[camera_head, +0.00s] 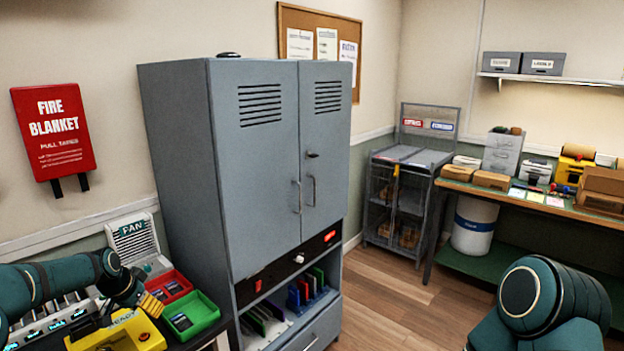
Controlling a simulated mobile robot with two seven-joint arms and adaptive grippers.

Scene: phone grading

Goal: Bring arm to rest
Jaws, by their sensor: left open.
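My left arm comes in from the left edge, dark teal. Its gripper (148,302) is open, with yellowish fingertips, and sits low over the bench beside the red tray (180,277) and the green tray (211,303). I see nothing held in it. My right arm (556,300) shows only as a rounded teal link at the bottom right. The right gripper is outside the picture.
A tall grey cabinet (180,140) with shut doors stands right of the bench. A yellow box (148,338) lies just below the left gripper. A FAN unit (133,238) stands behind it. A workbench (540,204) and wire cage (395,205) are at the back right. Wooden floor (385,305) is clear between.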

